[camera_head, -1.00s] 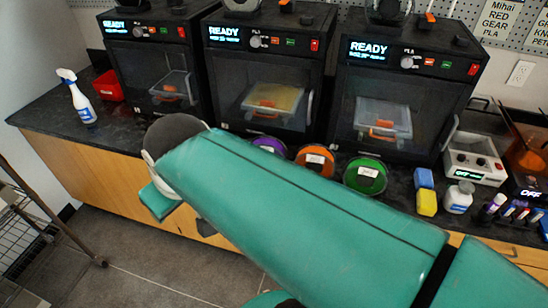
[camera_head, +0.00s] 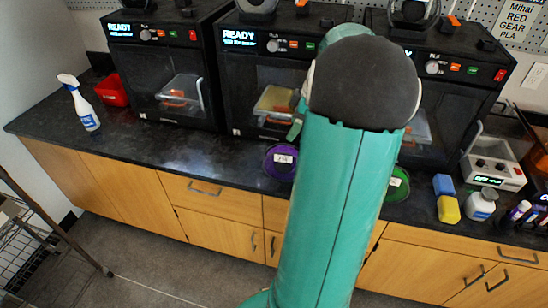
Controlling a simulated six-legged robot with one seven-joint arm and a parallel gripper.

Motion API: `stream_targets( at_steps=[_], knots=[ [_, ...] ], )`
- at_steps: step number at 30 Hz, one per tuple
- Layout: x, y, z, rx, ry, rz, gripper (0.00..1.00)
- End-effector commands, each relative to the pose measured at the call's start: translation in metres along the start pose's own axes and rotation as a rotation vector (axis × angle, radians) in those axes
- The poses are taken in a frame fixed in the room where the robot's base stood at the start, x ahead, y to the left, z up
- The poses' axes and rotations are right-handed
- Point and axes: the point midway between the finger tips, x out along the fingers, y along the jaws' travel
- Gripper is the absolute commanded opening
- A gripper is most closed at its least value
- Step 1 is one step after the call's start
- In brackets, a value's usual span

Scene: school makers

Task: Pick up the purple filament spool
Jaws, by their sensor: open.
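The purple filament spool (camera_head: 281,161) lies on the black counter in front of the middle printer. It has a white label, and its right edge is close to my teal arm in the picture. My arm rises through the middle of the view and ends in a dark rounded joint. My gripper does not show; the arm hides what is behind it. A green spool (camera_head: 398,186) shows in part to the right of the arm.
Dark printers reading READY line the back, including the left printer (camera_head: 165,75). A spray bottle (camera_head: 82,105) and red bin (camera_head: 112,89) stand at left. A yellow block (camera_head: 448,209), blue block (camera_head: 443,185) and white jar (camera_head: 481,204) are at right. The counter left of the purple spool is clear.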

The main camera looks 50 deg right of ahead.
Motion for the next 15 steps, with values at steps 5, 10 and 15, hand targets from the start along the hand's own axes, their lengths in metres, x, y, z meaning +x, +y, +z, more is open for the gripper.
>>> stream_targets(
  at_steps=[5, 10, 15],
  knots=[
    [0.008, 0.009, 0.017, -0.015, 0.020, -0.002, 0.66],
    [0.040, 0.009, 0.015, -0.016, 0.020, -0.005, 0.66],
    [0.071, 0.010, 0.013, -0.015, 0.019, -0.002, 0.66]
  ],
)
